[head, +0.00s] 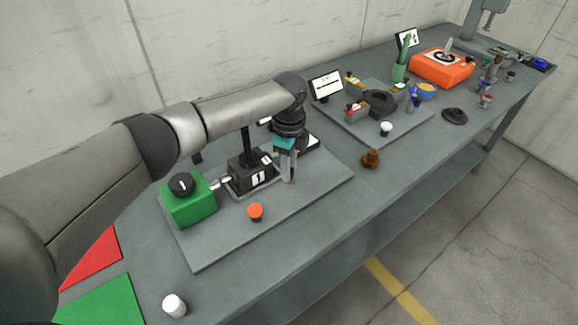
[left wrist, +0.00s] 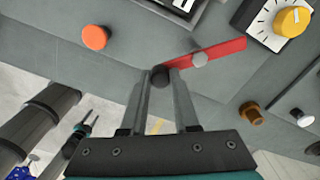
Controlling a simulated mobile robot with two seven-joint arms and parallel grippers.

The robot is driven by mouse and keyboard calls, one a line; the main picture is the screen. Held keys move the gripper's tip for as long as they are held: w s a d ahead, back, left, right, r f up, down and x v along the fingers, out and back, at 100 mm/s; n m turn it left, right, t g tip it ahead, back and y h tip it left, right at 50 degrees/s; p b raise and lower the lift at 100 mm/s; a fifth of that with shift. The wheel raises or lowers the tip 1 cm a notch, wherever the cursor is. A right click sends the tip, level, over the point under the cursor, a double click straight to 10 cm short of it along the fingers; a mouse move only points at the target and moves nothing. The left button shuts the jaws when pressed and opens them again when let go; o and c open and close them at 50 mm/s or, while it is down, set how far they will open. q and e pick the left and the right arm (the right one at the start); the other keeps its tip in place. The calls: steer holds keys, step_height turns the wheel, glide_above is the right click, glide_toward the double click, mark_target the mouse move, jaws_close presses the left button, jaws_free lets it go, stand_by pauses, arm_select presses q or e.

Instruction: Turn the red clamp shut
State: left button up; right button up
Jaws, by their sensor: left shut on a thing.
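The red clamp (left wrist: 222,50) shows in the left wrist view as a flat red bar with a grey round pivot and a dark knob (left wrist: 160,76) at its end. My left gripper (left wrist: 166,80) is shut on that dark knob, one finger on each side. In the head view my left gripper (head: 286,176) points down at the right side of the black jack block (head: 250,174), over the grey base plate (head: 318,184). The red bar cannot be made out there.
A green box (head: 188,205) with a black knob stands left of the jack block. An orange button (head: 255,211) sits in front. A brown knob (head: 371,158) is on the bench to the right. A second plate (head: 350,128) with several parts lies behind it.

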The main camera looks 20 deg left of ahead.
arm_select(q)
jaws_close()
